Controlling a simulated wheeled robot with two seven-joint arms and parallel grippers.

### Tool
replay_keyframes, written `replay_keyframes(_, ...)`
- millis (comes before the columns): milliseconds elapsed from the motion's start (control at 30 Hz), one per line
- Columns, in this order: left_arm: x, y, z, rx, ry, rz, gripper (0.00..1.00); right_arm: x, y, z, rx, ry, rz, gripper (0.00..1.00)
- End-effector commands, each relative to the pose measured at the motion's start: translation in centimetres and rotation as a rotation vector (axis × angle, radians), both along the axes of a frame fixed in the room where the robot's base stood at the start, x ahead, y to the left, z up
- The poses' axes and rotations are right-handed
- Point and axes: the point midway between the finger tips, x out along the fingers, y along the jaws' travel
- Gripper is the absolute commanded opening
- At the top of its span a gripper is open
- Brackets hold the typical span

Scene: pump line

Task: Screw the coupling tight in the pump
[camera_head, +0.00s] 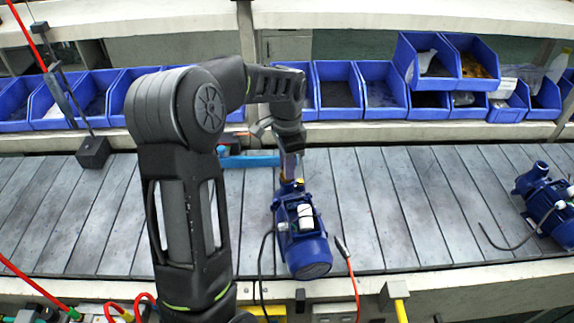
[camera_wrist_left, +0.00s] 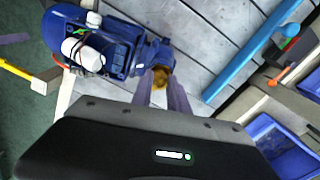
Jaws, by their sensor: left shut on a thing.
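A blue pump (camera_head: 301,235) with a white part on its side lies on the slatted line in front of me. It also shows in the left wrist view (camera_wrist_left: 105,52) at the upper left. The brass-coloured coupling (camera_wrist_left: 160,78) is at the pump's end, between my left fingers. My left gripper (camera_head: 289,178) reaches down at the far end of the pump. In the left wrist view, its two fingers (camera_wrist_left: 162,88) are shut on the coupling. How deep the coupling sits in the pump is hidden. My right gripper is not in view.
A second blue pump (camera_head: 549,204) with a black cable lies at the right of the line. A blue bar (camera_head: 249,161) lies behind my left gripper. Blue bins (camera_head: 338,91) stand along the back shelf. The slats between the two pumps are mostly clear.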

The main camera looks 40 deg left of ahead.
Motion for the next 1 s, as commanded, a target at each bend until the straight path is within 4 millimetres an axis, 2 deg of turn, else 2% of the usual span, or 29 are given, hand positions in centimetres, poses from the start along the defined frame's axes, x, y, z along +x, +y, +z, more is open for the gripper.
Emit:
replay_keyframes(133,-0.01,-0.03,-0.01,0.000,0.000,-0.127,0.00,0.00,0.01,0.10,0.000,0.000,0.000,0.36)
replay_keyframes(467,-0.01,-0.02,-0.01,0.001,0.001,-0.169,0.00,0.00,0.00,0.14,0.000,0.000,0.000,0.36)
replay_keyframes(700,-0.02,-0.02,-0.01,-0.001,0.000,-0.414,0.00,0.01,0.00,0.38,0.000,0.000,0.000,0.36)
replay_keyframes(1000,-0.01,-0.03,-0.04,0.000,0.000,-0.441,0.00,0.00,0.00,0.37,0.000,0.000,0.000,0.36)
